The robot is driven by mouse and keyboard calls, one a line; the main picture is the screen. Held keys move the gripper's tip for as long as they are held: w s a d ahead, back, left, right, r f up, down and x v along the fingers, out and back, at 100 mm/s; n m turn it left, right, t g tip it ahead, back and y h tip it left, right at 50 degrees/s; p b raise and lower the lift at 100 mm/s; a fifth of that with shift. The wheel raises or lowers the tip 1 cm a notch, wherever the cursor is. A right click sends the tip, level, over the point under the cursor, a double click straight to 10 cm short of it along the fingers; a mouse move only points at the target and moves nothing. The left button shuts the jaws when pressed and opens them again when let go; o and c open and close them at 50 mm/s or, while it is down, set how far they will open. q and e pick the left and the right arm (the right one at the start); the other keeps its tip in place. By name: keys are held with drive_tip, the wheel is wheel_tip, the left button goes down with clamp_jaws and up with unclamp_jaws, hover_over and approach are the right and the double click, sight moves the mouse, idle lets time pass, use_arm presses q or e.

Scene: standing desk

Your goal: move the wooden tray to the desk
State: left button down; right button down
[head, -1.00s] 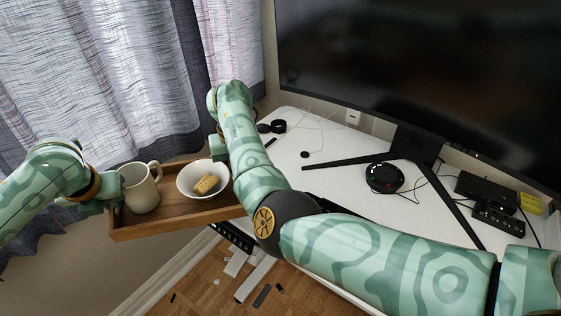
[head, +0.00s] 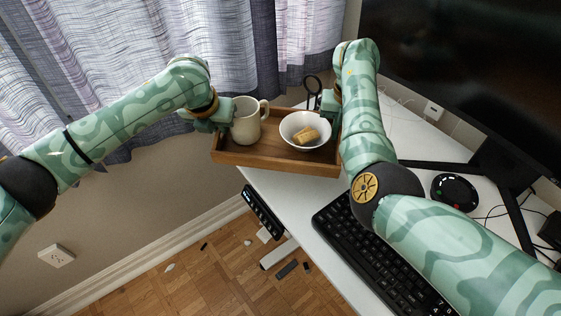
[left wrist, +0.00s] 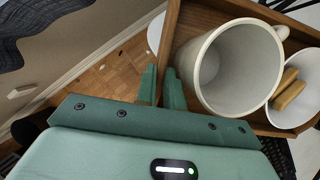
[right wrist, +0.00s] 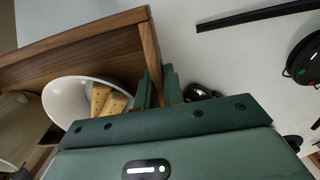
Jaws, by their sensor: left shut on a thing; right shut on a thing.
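The wooden tray (head: 270,157) is held between my two grippers over the left corner of the white desk (head: 292,203). It carries a cream mug (head: 246,124) and a white bowl (head: 296,124) with pieces of bread or cake (head: 307,136). My left gripper (left wrist: 165,88) is shut on the tray's left wall, beside the mug. My right gripper (right wrist: 156,88) is shut on the opposite wall, beside the bowl. In the head view, both sets of fingertips are partly hidden by the gripper bodies. I cannot tell whether the tray touches the desk.
A black keyboard (head: 375,262) lies along the desk's front. A monitor (head: 470,75) on splayed legs and a round black device (head: 454,189) stand to the right. Curtains (head: 130,60) hang behind the tray. A black control panel (head: 262,212) is under the desk edge.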

sight(223, 145)
drive_tip(key=shift+d, duration=0.1)
